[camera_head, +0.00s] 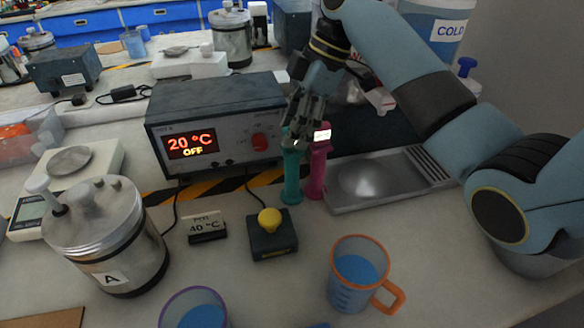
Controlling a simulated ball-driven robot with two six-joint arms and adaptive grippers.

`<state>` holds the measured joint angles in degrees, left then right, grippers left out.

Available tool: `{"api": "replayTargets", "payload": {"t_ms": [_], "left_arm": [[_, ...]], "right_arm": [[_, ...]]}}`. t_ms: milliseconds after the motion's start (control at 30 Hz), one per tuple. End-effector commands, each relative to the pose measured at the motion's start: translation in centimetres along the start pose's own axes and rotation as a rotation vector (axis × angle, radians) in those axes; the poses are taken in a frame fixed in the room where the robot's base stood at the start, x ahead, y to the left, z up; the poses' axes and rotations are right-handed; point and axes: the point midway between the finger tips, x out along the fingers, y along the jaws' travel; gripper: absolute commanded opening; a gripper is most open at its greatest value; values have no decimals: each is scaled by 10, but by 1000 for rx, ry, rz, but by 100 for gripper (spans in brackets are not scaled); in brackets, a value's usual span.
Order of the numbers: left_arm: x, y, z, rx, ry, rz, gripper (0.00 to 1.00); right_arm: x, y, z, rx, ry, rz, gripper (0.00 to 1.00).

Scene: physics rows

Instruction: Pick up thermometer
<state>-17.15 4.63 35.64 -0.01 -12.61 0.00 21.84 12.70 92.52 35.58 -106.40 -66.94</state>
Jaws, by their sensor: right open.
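My right gripper (303,122) reaches down from the top, in front of the right end of the grey control box. It is open, its fingers close above two upright handheld devices. The pink one (316,170) has a small lit display near its top and looks like a thermometer. The teal one (291,172) stands just left of it, its top partly hidden by my fingers. I cannot tell whether the fingers touch either device. My left gripper is out of view.
The control box (215,105) reads 20 °C OFF. A metal sink tray (340,200) lies right of the devices. A yellow-button box (272,240), an orange-rimmed jug (350,295), a purple-rimmed cup (193,312) and metal vessel A (112,245) stand in front.

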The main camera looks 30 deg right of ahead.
Motion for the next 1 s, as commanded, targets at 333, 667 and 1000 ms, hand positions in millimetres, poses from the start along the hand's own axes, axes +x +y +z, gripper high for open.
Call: {"api": "replayTargets", "payload": {"t_ms": [333,667,1000], "left_arm": [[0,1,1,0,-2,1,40],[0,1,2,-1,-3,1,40],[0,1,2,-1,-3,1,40]], "right_arm": [[10,0,0,0,-1,0,44],[9,0,0,0,0,0,0],[8,0,0,0,0,1,0]]}}
